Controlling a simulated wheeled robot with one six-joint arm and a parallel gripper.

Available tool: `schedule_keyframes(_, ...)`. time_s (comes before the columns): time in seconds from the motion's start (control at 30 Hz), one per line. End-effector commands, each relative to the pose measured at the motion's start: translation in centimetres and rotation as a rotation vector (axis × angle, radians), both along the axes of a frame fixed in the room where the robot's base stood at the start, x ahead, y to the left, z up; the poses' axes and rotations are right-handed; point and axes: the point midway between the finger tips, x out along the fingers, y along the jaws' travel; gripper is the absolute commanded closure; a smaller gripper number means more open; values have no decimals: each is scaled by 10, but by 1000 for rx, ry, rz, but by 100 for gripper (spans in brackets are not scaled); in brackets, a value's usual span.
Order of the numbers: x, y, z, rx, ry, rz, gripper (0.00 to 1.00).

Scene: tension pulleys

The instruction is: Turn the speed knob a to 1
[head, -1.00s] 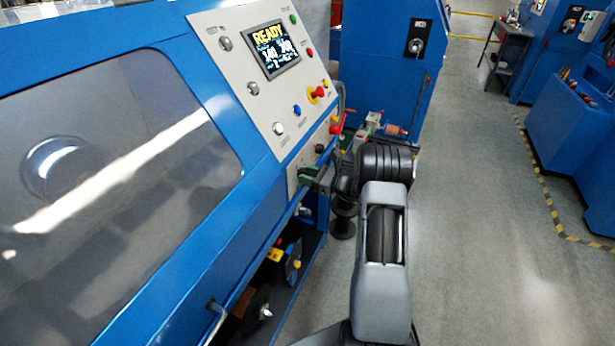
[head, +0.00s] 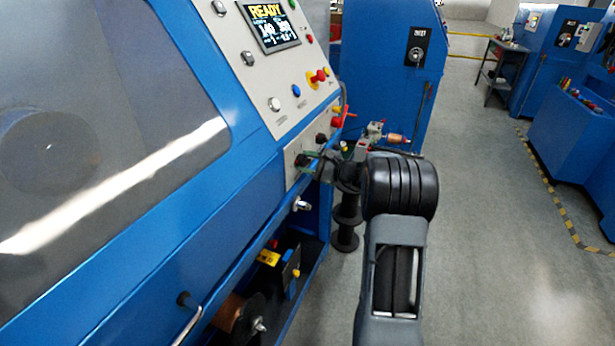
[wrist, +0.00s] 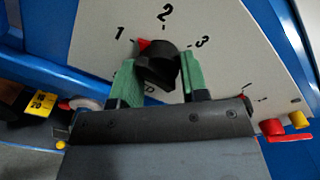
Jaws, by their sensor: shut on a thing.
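The speed knob (wrist: 157,66) is black with a red pointer mark and sits on a pale panel (wrist: 220,42) in the wrist view. In the head view my gripper (head: 313,163) is at the lower panel of the blue machine, where a black knob (head: 302,160) shows at the fingers. Another black knob (head: 321,137) is just above. The letter beside the gripped knob is unreadable.
A red lever (wrist: 285,132) and a yellow part (wrist: 298,119) are right of my gripper in the wrist view. The display (head: 270,25) reads READY, above several buttons. Open floor (head: 490,230) lies to the right.

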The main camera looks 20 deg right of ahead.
Motion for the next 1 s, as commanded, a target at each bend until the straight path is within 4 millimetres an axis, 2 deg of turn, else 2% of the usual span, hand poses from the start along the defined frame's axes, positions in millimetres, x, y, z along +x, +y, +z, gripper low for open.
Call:
schedule_keyframes(0.03,0,0,-7,-25,-23,1,83)
schedule_keyframes(0.4,0,0,-3,-152,-137,1,83)
schedule_keyframes(1.0,0,0,-1,-183,-164,3,83)
